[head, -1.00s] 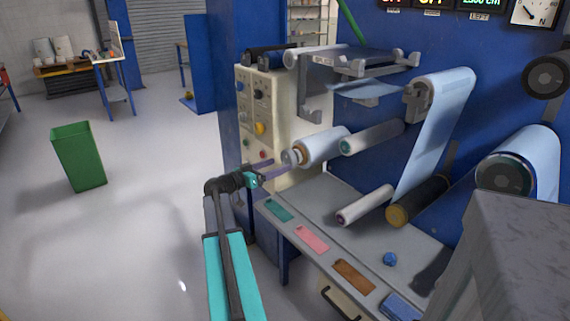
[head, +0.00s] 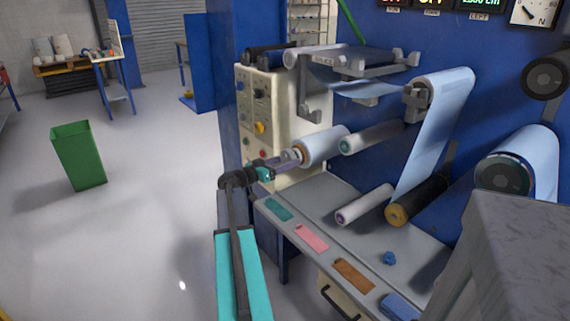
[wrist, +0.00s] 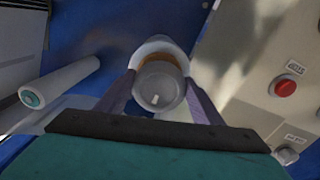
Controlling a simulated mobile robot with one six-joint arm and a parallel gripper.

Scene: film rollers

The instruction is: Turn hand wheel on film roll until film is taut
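The film roll (head: 324,145) is a pale blue-white cylinder on the machine front in the head view. Its hand wheel (wrist: 158,88) is a round grey knob with a small white mark, at the roll's near end. My gripper (head: 284,161) points at the wheel from the lower left. In the wrist view my gripper (wrist: 160,80) is open, its purple fingers on either side of the wheel. I cannot tell whether they touch it. Pale film (head: 372,91) droops slightly under the splice table. Another stretch of film (head: 437,130) hangs from the upper right roller.
The cream control panel (head: 270,120) stands close to the gripper; its red button (wrist: 285,88) shows in the wrist view. A grey shelf (head: 330,225) with coloured tags lies below the rollers. A green bin (head: 78,157) stands on open floor at left.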

